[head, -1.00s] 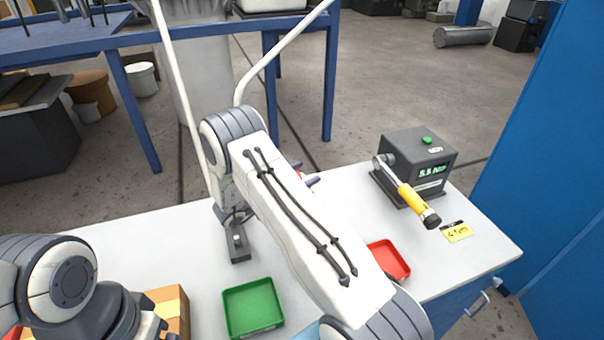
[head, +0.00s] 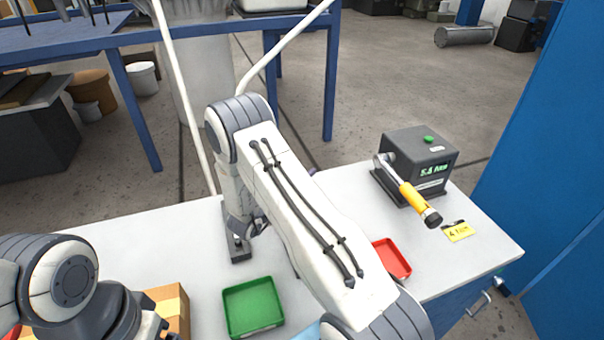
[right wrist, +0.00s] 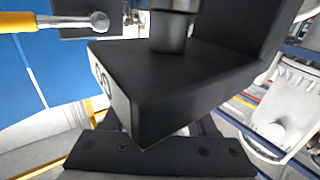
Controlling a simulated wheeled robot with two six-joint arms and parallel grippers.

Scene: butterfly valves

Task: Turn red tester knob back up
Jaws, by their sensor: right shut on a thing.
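My right arm covers most of its own gripper in the head view; only a purple tip (head: 312,172) shows past the arm. In the right wrist view my right gripper (right wrist: 157,137) is shut, its purple fingers partly hidden behind a black block (right wrist: 185,85) with a white marked face. The red knob is hidden now; a bit of red shows at the fingers in the earlier head view. My left gripper (head: 158,325) is at the lower left, mostly cut off, its opening unclear.
A dark box (head: 425,155) with a green button, lit display and yellow-handled lever (head: 412,197) stands at the right. A yellow tag (head: 457,231), red tray (head: 392,258), green tray (head: 252,307) and dark bracket (head: 236,250) are on the white table.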

